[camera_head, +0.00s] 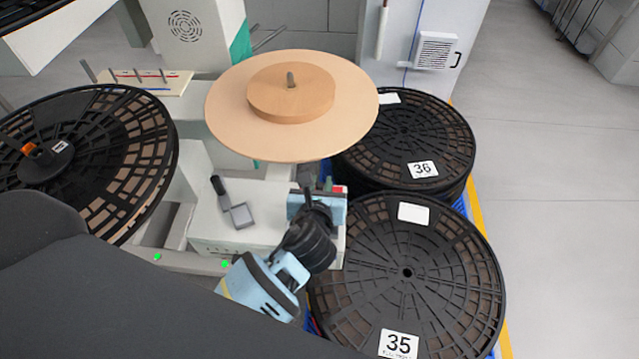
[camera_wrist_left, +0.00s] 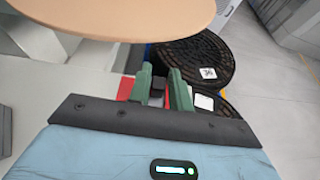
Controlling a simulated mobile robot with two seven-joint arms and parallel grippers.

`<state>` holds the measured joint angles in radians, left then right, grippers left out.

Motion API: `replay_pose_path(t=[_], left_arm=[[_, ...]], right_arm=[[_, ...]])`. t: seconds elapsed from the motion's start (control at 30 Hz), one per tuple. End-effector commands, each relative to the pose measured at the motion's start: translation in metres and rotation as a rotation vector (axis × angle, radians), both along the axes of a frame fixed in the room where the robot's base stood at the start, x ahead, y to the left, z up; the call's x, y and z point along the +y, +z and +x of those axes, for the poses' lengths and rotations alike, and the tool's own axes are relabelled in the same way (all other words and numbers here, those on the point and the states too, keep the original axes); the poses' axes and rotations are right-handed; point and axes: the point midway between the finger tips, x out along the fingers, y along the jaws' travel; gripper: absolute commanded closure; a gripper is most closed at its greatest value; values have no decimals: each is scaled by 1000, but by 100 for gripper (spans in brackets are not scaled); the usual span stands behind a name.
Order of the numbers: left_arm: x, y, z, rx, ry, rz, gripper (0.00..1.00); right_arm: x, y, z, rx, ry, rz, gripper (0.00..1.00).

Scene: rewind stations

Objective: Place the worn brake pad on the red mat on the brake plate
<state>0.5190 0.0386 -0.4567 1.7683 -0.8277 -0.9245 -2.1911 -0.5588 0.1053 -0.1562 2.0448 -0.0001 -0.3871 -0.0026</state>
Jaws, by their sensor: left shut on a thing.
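My left gripper (camera_head: 318,186) is low over the right end of the white machine base, below the large tan disc; its green fingers show in the left wrist view (camera_wrist_left: 160,78). They are shut on a small dark grey piece (camera_wrist_left: 157,92), apparently the worn brake pad, mostly hidden between them. The red mat (camera_wrist_left: 125,88) shows beside and under the fingers; only a red corner (camera_head: 340,188) shows in the head view. A grey square plate (camera_head: 241,215) with a black handle lies left of the gripper; I cannot tell if it is the brake plate. My right gripper is out of view.
The tan disc (camera_head: 230,110) with its raised hub overhangs the gripper's area. Black reels marked 36 (camera_head: 440,130) and 35 (camera_head: 450,270) lie close on the right. Another black reel (camera_head: 140,130) stands at left. The grey floor farther right is clear.

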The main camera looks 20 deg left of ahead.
Motion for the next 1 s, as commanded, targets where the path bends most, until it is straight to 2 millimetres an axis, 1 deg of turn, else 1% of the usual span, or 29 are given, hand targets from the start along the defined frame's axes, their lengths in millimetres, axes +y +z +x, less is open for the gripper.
replay_pose_path(t=[0.23, 0.27, 0.4, 0.67, 0.8, 0.87, 1.0], left_arm=[[0, -4, 0, -1, 1, 2, 100], [0, -4, 0, -1, 1, 2, 77], [0, -4, 0, 0, 1, 0, 59], [0, -4, 0, 1, 0, 0, 58], [0, 1, -1, 0, 1, -2, 58], [-2, 3, -7, 1, -1, -2, 58], [-8, 14, -29, -1, -1, -3, 58]], right_arm=[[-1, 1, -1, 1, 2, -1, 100], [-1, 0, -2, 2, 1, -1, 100], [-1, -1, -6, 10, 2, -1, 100], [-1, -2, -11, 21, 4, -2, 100], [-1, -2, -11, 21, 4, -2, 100], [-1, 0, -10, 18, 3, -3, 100], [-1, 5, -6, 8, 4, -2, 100]])
